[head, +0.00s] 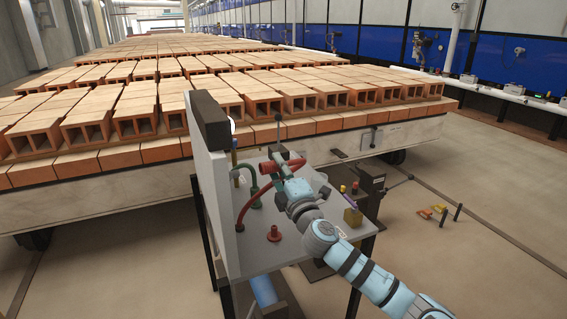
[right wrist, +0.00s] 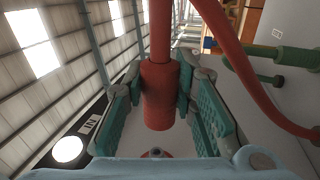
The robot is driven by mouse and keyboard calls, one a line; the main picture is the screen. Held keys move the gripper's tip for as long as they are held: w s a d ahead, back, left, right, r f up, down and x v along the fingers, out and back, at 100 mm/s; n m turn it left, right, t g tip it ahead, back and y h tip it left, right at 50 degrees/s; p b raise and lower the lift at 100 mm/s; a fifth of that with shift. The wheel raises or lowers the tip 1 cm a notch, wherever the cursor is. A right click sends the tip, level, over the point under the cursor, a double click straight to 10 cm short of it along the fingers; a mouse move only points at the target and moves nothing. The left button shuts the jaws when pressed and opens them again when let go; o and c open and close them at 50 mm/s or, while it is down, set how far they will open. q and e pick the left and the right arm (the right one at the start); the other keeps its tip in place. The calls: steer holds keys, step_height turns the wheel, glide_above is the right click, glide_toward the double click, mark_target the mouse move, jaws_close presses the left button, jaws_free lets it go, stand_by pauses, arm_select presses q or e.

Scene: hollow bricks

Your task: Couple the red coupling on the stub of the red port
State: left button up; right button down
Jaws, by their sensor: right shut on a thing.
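My right gripper (head: 278,167) is shut on the red coupling (head: 267,168) and holds it above the grey table. In the right wrist view the red coupling (right wrist: 158,95) sits between the teal finger pads, with a red hose (right wrist: 160,30) running from its far end. A short red stub on a round flange (head: 274,233) stands upright on the table, below and apart from the coupling; I take it for the red port. My left gripper is not in view.
A green hose (head: 248,173) hangs beside the upright panel (head: 213,185) left of the gripper. Rows of hollow bricks (head: 137,120) lie behind. The table front around the red stub is clear.

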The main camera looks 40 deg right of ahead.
mark_target(264, 172)
steer(key=a, duration=0.1)
steer(key=a+p, duration=0.1)
steer(key=a, duration=0.1)
steer(key=shift+w+a+r, duration=0.1)
steer(key=shift+w+r, duration=0.15)
steer(key=shift+w, duration=0.15)
steer(key=shift+w+a+f+p, duration=0.15)
steer(key=shift+w+a+p, duration=0.15)
steer(key=shift+a, duration=0.2)
steer(key=shift+s, duration=0.1)
stand_by(0.4)
steer(key=shift+a, duration=0.15)
stand_by(0.3)
steer(key=shift+w+a+p, duration=0.2)
steer(key=shift+w+a, duration=0.05)
steer(key=shift+a, duration=0.4)
steer(key=shift+w+a+p, duration=0.2)
steer(key=shift+a+p, duration=0.05)
steer(key=shift+a, duration=0.35)
steer(key=shift+w+a+p, duration=0.2)
steer(key=shift+w+a, duration=0.05)
steer(key=shift+a, duration=0.4)
steer(key=c, duration=1.2)
jaws_free()
steer(key=shift+c, duration=0.2)
